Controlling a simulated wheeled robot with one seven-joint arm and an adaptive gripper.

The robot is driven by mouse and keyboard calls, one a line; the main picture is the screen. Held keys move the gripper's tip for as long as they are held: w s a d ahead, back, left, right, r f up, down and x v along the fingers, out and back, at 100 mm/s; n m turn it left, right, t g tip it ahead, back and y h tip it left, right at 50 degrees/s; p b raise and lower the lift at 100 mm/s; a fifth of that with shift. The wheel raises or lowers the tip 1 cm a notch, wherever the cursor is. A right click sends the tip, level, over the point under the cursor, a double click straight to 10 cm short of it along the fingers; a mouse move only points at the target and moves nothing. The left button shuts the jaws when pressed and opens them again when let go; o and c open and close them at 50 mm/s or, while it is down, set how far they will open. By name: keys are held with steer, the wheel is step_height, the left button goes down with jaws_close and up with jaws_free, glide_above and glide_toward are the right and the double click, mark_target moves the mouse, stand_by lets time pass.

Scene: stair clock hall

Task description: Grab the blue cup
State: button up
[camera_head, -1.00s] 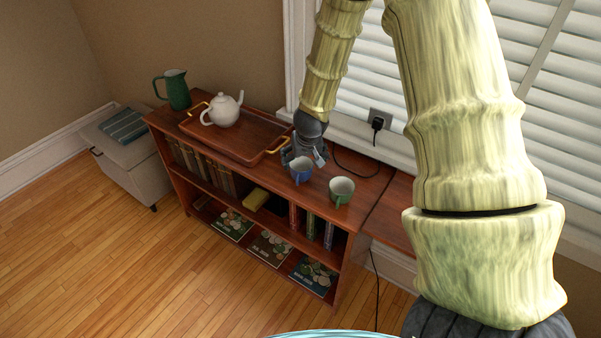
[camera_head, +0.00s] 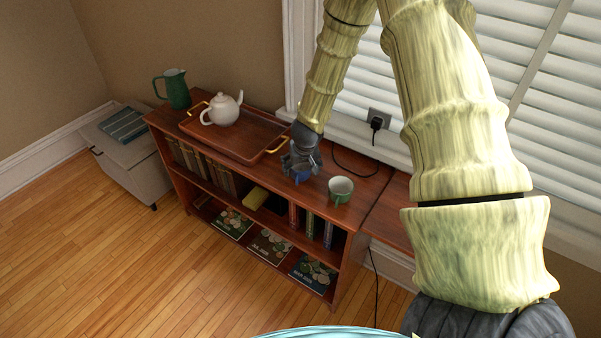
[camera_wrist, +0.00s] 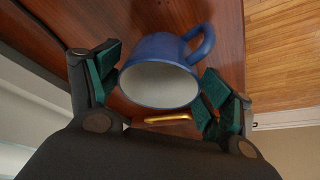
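The blue cup (camera_wrist: 160,72) has a white inside and stands on the wooden shelf top. In the wrist view it lies between the two green-padded fingers of my gripper (camera_wrist: 158,88), its handle towards the upper right. The fingers are spread, with the cup's rim close to both pads; I cannot tell whether either touches. In the head view my gripper (camera_head: 301,163) is low over the cup, and only a small blue part of the cup (camera_head: 302,176) shows beneath it.
A green cup (camera_head: 341,189) stands just right of my gripper. A wooden tray (camera_head: 251,151) with a white teapot (camera_head: 221,109) is to the left, and a green pitcher (camera_head: 174,89) is beyond it. A black cord (camera_head: 358,174) lies behind on the shelf top (camera_head: 371,190).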

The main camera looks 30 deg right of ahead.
steer(key=c, duration=0.7)
steer(key=shift+r, duration=0.15)
steer(key=shift+r+b, duration=0.3)
steer(key=shift+r, duration=1.3)
steer(key=s+a+r+b, duration=0.1)
steer(key=s+a+b, duration=0.2)
steer(key=s, duration=1.1)
steer(key=shift+s+a+r, duration=0.2)
steer(key=shift+a+r, duration=0.05)
steer(key=shift+a, duration=1.6)
